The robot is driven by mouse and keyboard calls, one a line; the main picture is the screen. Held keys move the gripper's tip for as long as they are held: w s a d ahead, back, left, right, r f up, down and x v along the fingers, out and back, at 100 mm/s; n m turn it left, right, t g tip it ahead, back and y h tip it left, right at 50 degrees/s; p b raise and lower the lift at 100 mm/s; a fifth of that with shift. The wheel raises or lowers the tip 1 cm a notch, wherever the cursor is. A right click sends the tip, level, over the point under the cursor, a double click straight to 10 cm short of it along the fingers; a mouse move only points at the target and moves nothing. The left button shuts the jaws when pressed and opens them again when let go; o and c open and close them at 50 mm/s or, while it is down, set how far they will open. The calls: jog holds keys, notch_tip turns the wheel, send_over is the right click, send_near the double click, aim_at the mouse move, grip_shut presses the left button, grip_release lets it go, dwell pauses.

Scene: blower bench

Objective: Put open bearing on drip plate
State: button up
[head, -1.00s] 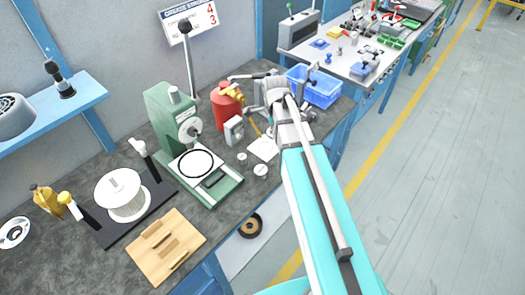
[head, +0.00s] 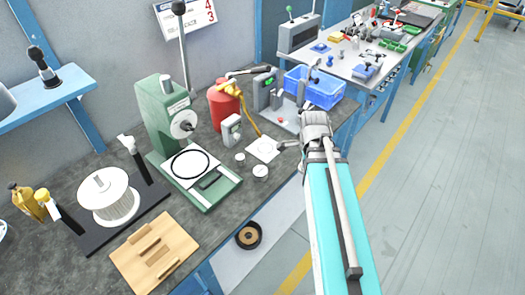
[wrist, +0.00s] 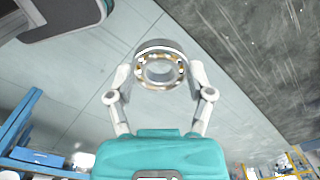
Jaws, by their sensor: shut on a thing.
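The open bearing (wrist: 160,46), a metal ring with its balls showing, sits between both fingers of my gripper (wrist: 160,78) in the wrist view. My gripper is shut on it. In the head view my gripper (head: 285,147) is by the bench's right edge, beside a thin white square plate with a round outline (head: 263,149). This looks like the drip plate, and its visible face is bare. The bearing is hard to make out in the head view. I cannot tell its height above the bench.
A red can with a brass spout (head: 225,104) stands behind the white plate. Small white cylinders (head: 260,172) and a green press (head: 160,112) stand to the left. A grey fixture (head: 268,90) and a blue bin (head: 314,90) are behind. Open floor lies right.

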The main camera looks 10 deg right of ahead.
aim_at(266, 148)
jog(key=w+a, duration=0.2)
jog(key=w, duration=0.1)
jog(key=w+a, duration=0.3)
jog(key=w, duration=0.1)
jog(key=w+a, duration=0.3)
jog(key=w, duration=0.1)
jog(key=shift+w, duration=0.1)
dwell(0.4)
jog(key=shift+w+a, duration=0.15)
jog(key=shift+w, duration=0.05)
jog(key=w, duration=0.1)
jog(key=w+a, duration=0.2)
jog(key=shift+w+a+f+b, duration=0.1)
jog(key=shift+a+f+b, duration=0.1)
jog(key=shift+f+b, duration=0.55)
jog(key=shift+b, duration=0.05)
jog(key=shift+f, duration=0.15)
jog(key=o, duration=1.2)
jog(key=shift+o, duration=0.2)
